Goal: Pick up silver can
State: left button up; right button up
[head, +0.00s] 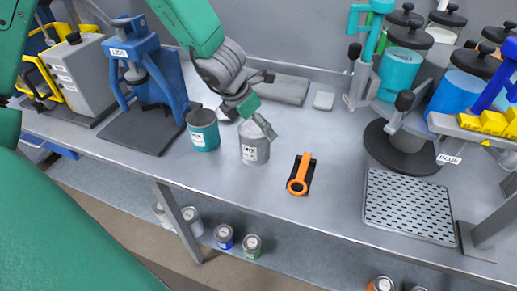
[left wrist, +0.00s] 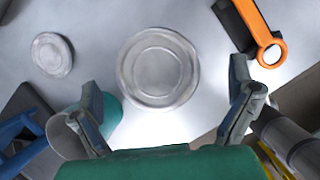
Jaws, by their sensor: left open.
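The silver can (head: 254,148) stands upright on the grey bench, a white label on its side. In the left wrist view its round lid (left wrist: 158,68) faces the camera. My left gripper (head: 256,118) is open above the can, its fingers partly covering the can's top in the head view. In the left wrist view the two fingers spread to either side below the lid, with nothing held between them. A teal can (head: 203,131) stands close to the left of the silver can. My right gripper is not in view.
An orange-handled tool (head: 299,175) lies right of the silver can. A blue press (head: 145,70) stands at left. A perforated tray (head: 409,206) and a mixer stand (head: 400,145) are at right. Several cans sit on the lower shelf.

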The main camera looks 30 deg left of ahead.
pick_arm(q)
jog(key=shift+a+f, duration=0.15)
jog(key=shift+f, duration=0.2)
jog(key=x, duration=0.2)
jog(key=b+x, duration=0.1)
jog(key=shift+a+f, duration=0.35)
jog(key=shift+w+d+f, duration=0.15)
jog(key=shift+w+f, duration=0.2)
jog(key=shift+w, duration=0.05)
jog(key=shift+s+d+r, duration=0.1)
jog(key=shift+d+r, duration=0.1)
jog(key=shift+d, duration=0.05)
jog(key=c, duration=1.4)
jog(key=shift+c, duration=0.4)
jog(key=shift+a, duration=0.15)
